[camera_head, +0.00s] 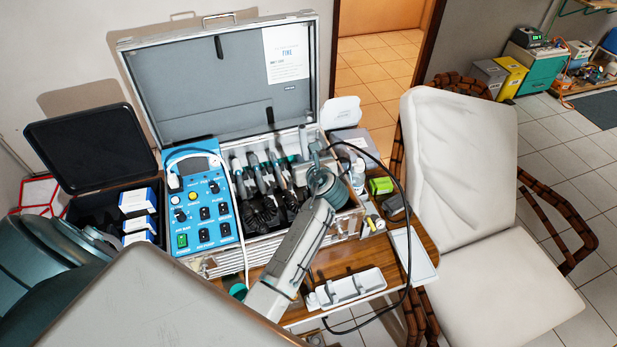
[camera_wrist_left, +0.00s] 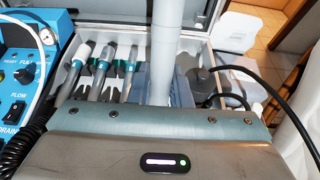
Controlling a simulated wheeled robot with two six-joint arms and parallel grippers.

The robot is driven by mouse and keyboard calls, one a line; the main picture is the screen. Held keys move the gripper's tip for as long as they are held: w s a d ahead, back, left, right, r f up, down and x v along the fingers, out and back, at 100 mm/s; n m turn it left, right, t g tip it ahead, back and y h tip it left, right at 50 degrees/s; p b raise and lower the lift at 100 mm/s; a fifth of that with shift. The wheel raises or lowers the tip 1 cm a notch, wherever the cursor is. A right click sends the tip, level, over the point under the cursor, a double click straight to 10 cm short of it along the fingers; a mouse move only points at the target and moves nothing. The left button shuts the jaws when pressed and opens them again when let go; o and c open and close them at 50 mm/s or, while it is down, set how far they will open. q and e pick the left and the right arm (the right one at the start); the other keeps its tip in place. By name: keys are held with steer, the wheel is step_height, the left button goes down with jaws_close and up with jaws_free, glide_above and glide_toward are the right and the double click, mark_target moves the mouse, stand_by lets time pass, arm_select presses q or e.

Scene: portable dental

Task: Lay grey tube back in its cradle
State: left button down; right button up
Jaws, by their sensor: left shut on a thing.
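My left gripper (camera_head: 314,155) is over the right part of the open case, with its fingertips partly hidden by my own wrist. It is shut on a light grey tube (camera_wrist_left: 164,55), which stands upright in front of the jaws in the left wrist view. In the head view the tube is mostly hidden. A row of grey handpieces with teal bands (camera_head: 262,172) rests in holders to the left of the gripper. A white cradle-like holder (camera_head: 350,287) lies on the wooden table in front of the case; I cannot tell whether it is the tube's own. My right gripper is not in view.
The case lid (camera_head: 220,85) stands open behind. A blue control unit (camera_head: 203,205) is at the case's left. A black cable (camera_head: 404,200) loops along the right side. A white tray (camera_head: 414,256) lies at the table's right edge, beside a white chair (camera_head: 465,160).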

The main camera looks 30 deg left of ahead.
arm_select(q)
steer(key=f, duration=0.2)
steer(key=s+d+f, duration=0.1)
steer(key=f, duration=0.2)
steer(key=shift+s+d+f, duration=0.25)
steer(key=shift+d+f, duration=0.05)
steer(key=shift+f, duration=0.05)
steer(key=shift+s+d+f, duration=0.15)
steer(key=shift+f, duration=0.5)
